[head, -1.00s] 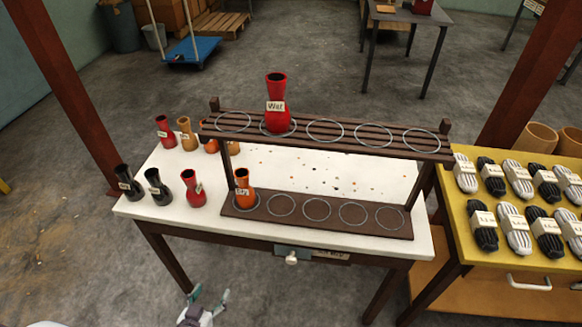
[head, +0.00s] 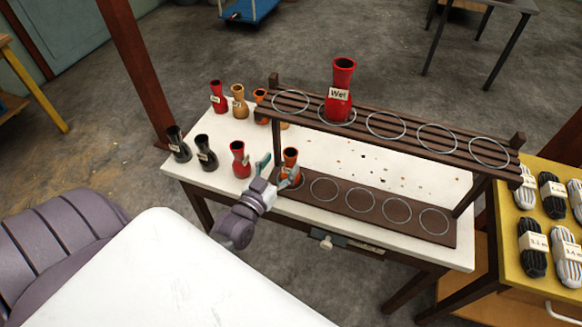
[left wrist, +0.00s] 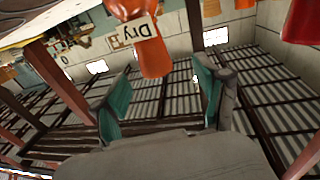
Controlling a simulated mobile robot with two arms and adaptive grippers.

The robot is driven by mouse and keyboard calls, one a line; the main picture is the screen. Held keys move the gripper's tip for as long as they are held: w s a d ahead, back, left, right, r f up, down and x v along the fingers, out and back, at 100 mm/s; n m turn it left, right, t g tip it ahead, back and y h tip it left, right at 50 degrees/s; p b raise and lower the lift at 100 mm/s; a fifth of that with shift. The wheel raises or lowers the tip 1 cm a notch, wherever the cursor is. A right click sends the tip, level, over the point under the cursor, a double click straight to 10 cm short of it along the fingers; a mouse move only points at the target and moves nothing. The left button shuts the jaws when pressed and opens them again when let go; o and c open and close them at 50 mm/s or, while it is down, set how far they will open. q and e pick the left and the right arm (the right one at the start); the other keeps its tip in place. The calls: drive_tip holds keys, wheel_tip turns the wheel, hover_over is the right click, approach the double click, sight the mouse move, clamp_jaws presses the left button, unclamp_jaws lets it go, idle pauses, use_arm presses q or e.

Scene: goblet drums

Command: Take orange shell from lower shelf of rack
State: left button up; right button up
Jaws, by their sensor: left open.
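The orange shell (head: 291,157) stands upright in the leftmost ring of the rack's lower shelf (head: 365,207). My left gripper (head: 277,172) is at the front left end of that shelf, with its fingers spread near the shell and partly covering its lower part. In the left wrist view the orange shell (left wrist: 152,50) appears upside down with a label reading "Dry". It shows between the two green-padded fingers of the open gripper (left wrist: 163,72). I cannot tell whether a finger touches it. My right gripper is not in view.
A red shell labelled "Wet" (head: 341,92) stands on the rack's upper shelf (head: 390,128), which overhangs the lower one. Black, red, tan and orange shells stand on the white table (head: 222,183) left of the rack. The other lower rings are empty.

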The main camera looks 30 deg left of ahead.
sight(287, 158)
use_arm(q)
drive_tip(key=shift+w+r, duration=0.2)
drive_tip(key=shift+w, duration=0.2)
drive_tip(key=w+p, duration=0.1)
drive_tip(key=w, duration=0.2)
drive_tip(key=shift+w+r, duration=0.1)
drive_tip(key=shift+w, duration=0.65)
drive_tip(key=shift+s, duration=0.1)
clamp_jaws()
